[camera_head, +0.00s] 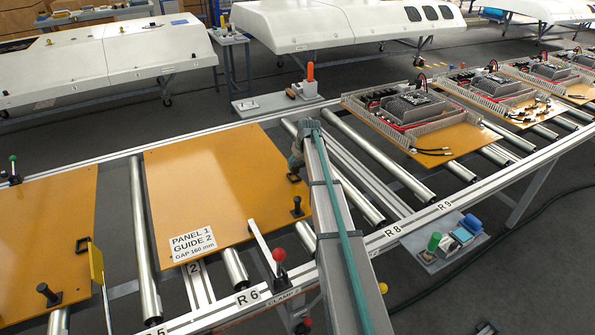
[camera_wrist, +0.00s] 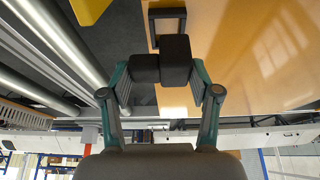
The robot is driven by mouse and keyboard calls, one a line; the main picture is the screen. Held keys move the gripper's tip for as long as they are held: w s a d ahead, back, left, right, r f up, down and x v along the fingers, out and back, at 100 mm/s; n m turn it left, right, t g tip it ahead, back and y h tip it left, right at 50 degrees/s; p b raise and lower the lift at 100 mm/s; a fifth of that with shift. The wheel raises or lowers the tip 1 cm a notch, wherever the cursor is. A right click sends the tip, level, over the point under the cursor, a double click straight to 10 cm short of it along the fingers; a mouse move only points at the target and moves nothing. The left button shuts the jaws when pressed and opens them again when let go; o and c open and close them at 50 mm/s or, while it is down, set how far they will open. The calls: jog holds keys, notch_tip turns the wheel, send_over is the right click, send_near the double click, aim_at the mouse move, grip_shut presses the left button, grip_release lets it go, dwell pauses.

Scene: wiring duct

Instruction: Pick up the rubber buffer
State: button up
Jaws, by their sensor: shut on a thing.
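My gripper (camera_wrist: 161,75) shows in the wrist view with its teal-sided fingers drawn together. Two dark blocks meet between the fingers. The taller right one appears to be the rubber buffer (camera_wrist: 176,58), though it is hard to tell apart from the dark finger pads. My gripper is shut on it, close to the right edge of the orange panel (camera_head: 215,190). In the head view my own arm hides most of the gripper and whatever it holds.
A black square bracket (camera_head: 293,178) and a black knob (camera_head: 297,208) sit on the panel's right side. A red-ball clamp lever (camera_head: 279,254) rises in front. Bare rollers (camera_head: 360,155) lie to the right. A small shelf (camera_head: 278,101) stands behind the rail.

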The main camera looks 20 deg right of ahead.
aim_at(297, 167)
jog(key=s+r, duration=0.2)
jog(key=s+a+r+b, duration=0.1)
jog(key=shift+s+r, duration=0.35)
jog(key=shift+r, duration=0.05)
jog(key=s+a+r+b, duration=0.2)
jog(key=s+r, duration=0.2)
jog(key=s, duration=0.4)
jog(key=shift+s+a+r, duration=0.25)
jog(key=shift+r, duration=0.15)
jog(key=shift+r+p, duration=1.2)
jog(key=shift+r, duration=0.85)
